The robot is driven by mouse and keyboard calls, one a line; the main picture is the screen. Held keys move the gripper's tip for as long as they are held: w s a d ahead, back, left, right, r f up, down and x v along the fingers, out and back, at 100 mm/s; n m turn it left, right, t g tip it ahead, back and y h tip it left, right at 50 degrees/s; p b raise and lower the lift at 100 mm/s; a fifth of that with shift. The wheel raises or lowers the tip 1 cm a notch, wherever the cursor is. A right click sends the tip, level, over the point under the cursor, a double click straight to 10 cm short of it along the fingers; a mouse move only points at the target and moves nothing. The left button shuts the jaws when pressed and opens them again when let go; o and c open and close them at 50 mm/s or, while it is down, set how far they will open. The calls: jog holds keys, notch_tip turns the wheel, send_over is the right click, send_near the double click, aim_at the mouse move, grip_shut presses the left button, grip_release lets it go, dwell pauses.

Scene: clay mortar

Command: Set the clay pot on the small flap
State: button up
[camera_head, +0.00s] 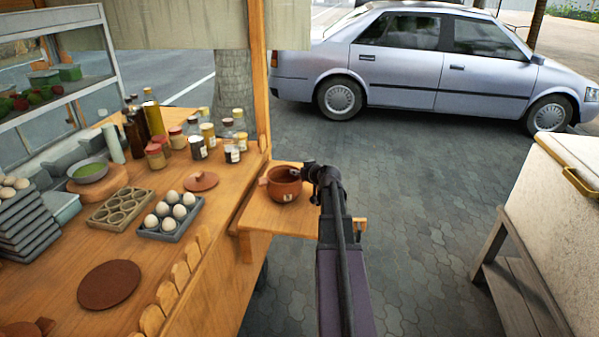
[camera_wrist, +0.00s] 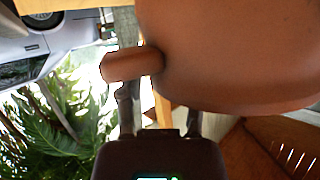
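The brown clay pot (camera_head: 284,187) appears upright over the back left part of the small wooden flap (camera_head: 272,219) beside the stall counter. I cannot tell for sure whether its base touches the wood. My gripper (camera_head: 312,172) is at the pot's right side, close to its rim. In the wrist view the pot (camera_wrist: 235,55) fills the upper right, with its stubby handle (camera_wrist: 132,65) pointing left. My gripper (camera_wrist: 160,115) has its fingers spread apart there. One finger passes behind the handle and the other is partly hidden behind the pot.
The counter holds a clay lid (camera_head: 201,181), an egg tray (camera_head: 170,232), an empty mould tray (camera_head: 120,210), a round brown mat (camera_head: 109,284) and several jars and bottles. A wooden post (camera_head: 259,75) rises behind the flap. A white-topped table (camera_head: 570,205) stands right; paving between is clear.

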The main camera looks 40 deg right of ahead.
jog(key=shift+r, duration=0.1)
jog(key=shift+s+r, duration=0.1)
jog(key=shift+s, duration=0.1)
jog(key=p+v, duration=0.4)
jog(key=v, duration=0.7)
jog(key=shift+s+p, duration=0.25)
jog(key=shift+p, duration=0.15)
jog(key=shift+a, duration=0.15)
dwell(0.3)
jog(key=w+a+f+n+g+y, duration=0.1)
jog(key=a+f+g+y, duration=0.15)
jog(key=a, duration=0.95)
jog(key=w+a+f+n+g+y, duration=0.1)
jog(key=w+a+f+g+y, duration=0.2)
jog(key=a, duration=0.9)
jog(key=s+a+f+g+h, duration=0.2)
jog(key=s+a+f+g, duration=0.1)
jog(key=a, duration=0.6)
jog(key=s+a+f+g+h, duration=0.2)
jog(key=s+a+g, duration=0.3)
jog(key=s+a, duration=0.3)
jog(key=shift+s+a+f, duration=0.3)
jog(key=shift+a+f, duration=0.15)
jog(key=shift+a, duration=0.75)
